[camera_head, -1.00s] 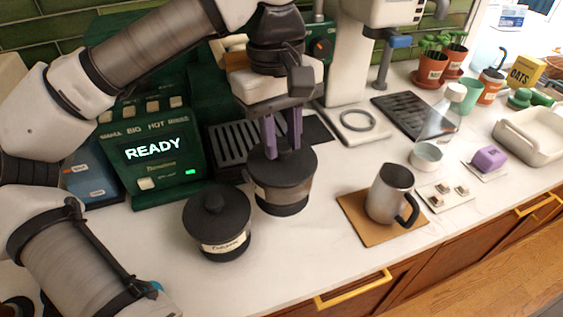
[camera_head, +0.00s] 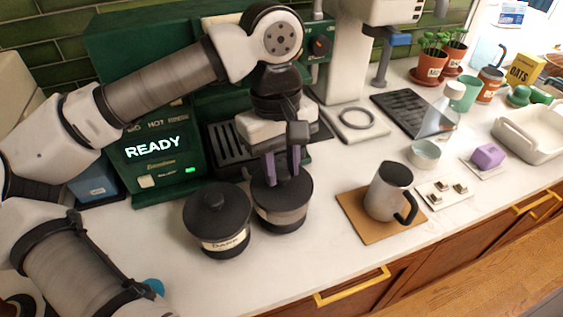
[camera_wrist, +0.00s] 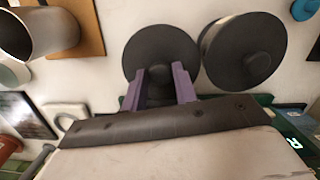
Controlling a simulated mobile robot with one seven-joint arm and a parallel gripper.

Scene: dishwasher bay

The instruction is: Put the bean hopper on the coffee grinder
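Two dark lidded canisters with round knobs stand side by side at the counter's front; both look like bean hoppers. The left one (camera_head: 217,218) has a label that reads DARK; it also shows in the wrist view (camera_wrist: 222,50). My gripper (camera_head: 283,182) points down at the right bean hopper (camera_head: 283,212). Its purple fingers (camera_wrist: 165,85) sit on both sides of the knob of this hopper (camera_wrist: 150,48) and appear shut on it. The hopper is upright, at or just above the counter. A white upright machine (camera_head: 347,60), possibly the coffee grinder, stands behind; its top is cut off.
A green coffee machine (camera_head: 160,170) reading READY stands behind left. A metal mug (camera_head: 388,190) on a brown mat (camera_head: 352,212) is right of the hoppers. A glass flask (camera_head: 440,115), small bowl (camera_head: 425,153) and white tray (camera_head: 525,135) lie farther right. The front counter is clear.

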